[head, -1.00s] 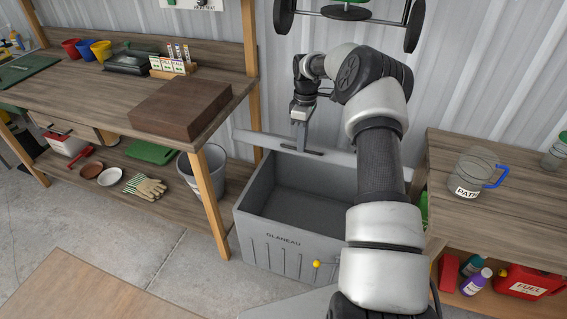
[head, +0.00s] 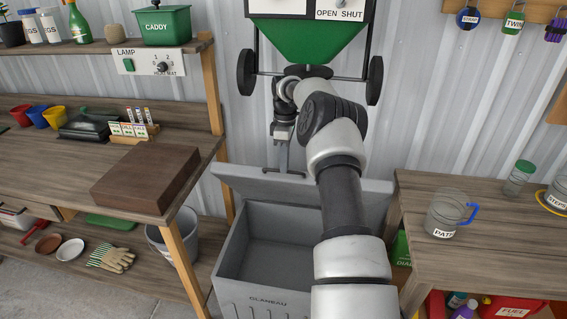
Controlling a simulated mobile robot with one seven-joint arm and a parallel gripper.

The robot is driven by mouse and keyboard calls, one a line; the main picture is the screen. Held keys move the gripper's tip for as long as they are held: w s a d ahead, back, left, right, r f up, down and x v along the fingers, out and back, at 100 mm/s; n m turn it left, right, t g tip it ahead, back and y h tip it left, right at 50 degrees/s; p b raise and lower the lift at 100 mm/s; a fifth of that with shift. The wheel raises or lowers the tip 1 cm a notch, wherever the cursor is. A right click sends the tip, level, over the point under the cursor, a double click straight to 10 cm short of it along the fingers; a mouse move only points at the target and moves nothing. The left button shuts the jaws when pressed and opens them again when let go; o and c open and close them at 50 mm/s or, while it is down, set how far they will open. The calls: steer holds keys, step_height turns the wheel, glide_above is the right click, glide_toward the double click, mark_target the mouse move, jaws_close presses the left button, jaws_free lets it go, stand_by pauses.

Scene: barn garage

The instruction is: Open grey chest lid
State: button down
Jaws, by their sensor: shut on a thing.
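The grey chest (head: 265,299), lettered "GLANEAU", stands on the floor between two wooden benches. Its box is open at the top, and the inside that shows looks empty. The chest's grey lid (head: 250,184) is raised at the back and tilted, with its broad face in view. My gripper (head: 284,170) is at the lid's dark handle (head: 272,171), near the middle of the lid's edge, and is shut on it. My arm reaches over the right part of the chest and hides part of the lid and box.
A brown block (head: 147,178) lies on the left bench (head: 60,160). A grey bucket (head: 172,238) stands left of the chest. A jug (head: 443,214) sits on the right bench (head: 500,255). A green wheeled spreader (head: 310,40) hangs on the wall above the lid.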

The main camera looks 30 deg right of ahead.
steer(key=c, duration=2.1)
jaws_free()
steer(key=shift+d+f, duration=0.25)
steer(key=shift+f, duration=0.25)
steer(key=shift+d+f, duration=0.2)
steer(key=shift+f, duration=0.3)
steer(key=shift+o, duration=1.3)
steer(key=shift+w+d+f, duration=0.2)
steer(key=shift+w+f, duration=0.15)
steer(key=shift+a+r, duration=0.2)
steer(key=shift+r, duration=0.05)
steer(key=shift+a+r, duration=0.15)
step_height(320, 180, up, 12)
steer(key=p, duration=0.1)
steer(key=shift+w+d+p, duration=0.2)
steer(key=shift+w+p, duration=0.1)
steer(key=shift+w, duration=0.1)
